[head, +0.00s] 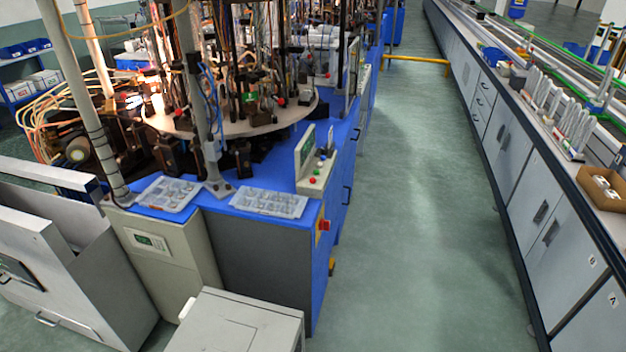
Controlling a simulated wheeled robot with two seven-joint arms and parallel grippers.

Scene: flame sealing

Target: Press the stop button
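A small control box (318,172) stands on the near right corner of the blue machine table. It has an upright panel with a green face, a red button (313,181) at its near end and a few other small knobs behind. A red switch on a yellow plate (323,225) is on the table's right side, below the corner. I cannot tell which of these is the stop button. Neither of my grippers is in view.
The blue machine table (275,230) carries a round turntable (235,125) and trays of small parts (268,203). A pale cabinet (240,325) stands in front. A clear green aisle (420,220) runs to the right, beside a long workbench (520,150).

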